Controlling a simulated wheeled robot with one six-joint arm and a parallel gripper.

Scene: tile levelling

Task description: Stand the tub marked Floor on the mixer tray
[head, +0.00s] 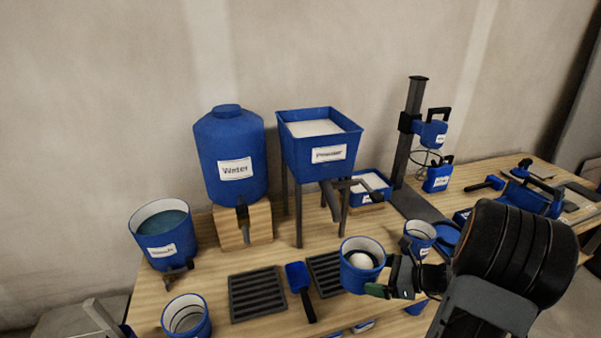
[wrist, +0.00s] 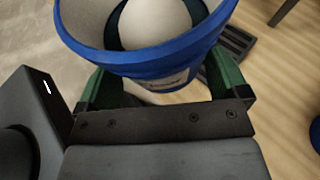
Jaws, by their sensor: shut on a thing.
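My gripper (head: 378,289) is shut on a blue tub (head: 356,277) holding something white and rounded. The tub looks roughly upright, over the front of the bench by the right slotted rack. In the wrist view the green fingers of my gripper (wrist: 160,82) grip both sides of the tub (wrist: 140,66); its label is partly hidden and I cannot read it. The mixer stand (head: 410,130) rises at the back right, with a dark flat base (head: 416,204) at its foot, partly hidden by a small blue tub (head: 420,232). I cannot tell which surface is the mixer tray.
Another tub (head: 187,317) stands front left, near a large bucket (head: 164,235). The Water tank (head: 229,155) and powder hopper (head: 320,142) stand behind. A blue scoop (head: 299,280) lies between slotted racks (head: 257,294). Blue tools (head: 530,192) crowd the right. Bare wood lies left of the racks.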

